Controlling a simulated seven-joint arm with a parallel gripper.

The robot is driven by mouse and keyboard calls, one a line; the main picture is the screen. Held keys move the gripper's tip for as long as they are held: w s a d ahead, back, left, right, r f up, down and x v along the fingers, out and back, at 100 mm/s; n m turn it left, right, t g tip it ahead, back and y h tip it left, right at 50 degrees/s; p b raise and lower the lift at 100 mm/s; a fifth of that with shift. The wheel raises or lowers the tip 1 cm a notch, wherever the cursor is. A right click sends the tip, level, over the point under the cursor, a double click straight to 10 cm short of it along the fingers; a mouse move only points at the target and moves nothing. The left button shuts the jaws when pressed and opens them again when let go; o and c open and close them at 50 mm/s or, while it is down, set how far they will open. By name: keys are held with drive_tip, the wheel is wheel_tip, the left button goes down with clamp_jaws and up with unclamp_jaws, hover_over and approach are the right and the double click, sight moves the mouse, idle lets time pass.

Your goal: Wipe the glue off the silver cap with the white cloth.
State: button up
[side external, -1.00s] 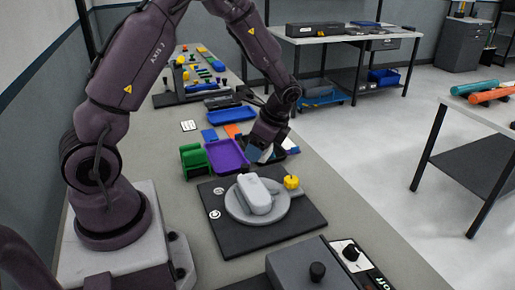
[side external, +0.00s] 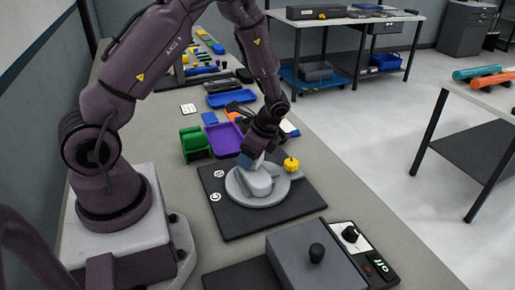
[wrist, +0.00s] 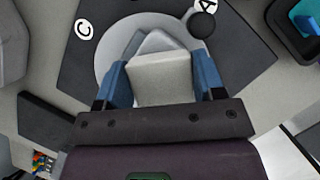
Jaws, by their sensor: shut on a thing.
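The silver cap (side external: 258,184) is a pale grey, smooth shape lying on a round grey disc (side external: 243,201) on a black base plate (side external: 240,226). My gripper (side external: 252,161) is low over the far side of the cap. In the wrist view, its blue fingers (wrist: 162,85) are shut on a whitish block-like piece, which looks like the white cloth (wrist: 162,80). A grey pointed part of the cap (wrist: 155,42) shows just beyond the cloth. The cloth overlaps the cap in view; I cannot tell whether they touch. I cannot make out any glue.
A purple tray (side external: 225,139) and green holder (side external: 194,144) stand behind the plate.

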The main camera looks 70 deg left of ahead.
drive_tip(key=shift+s, duration=0.85)
drive_tip(key=shift+w+r, duration=0.15)
drive_tip(key=shift+w, duration=1.9)
drive_tip(key=shift+r, duration=3.9)
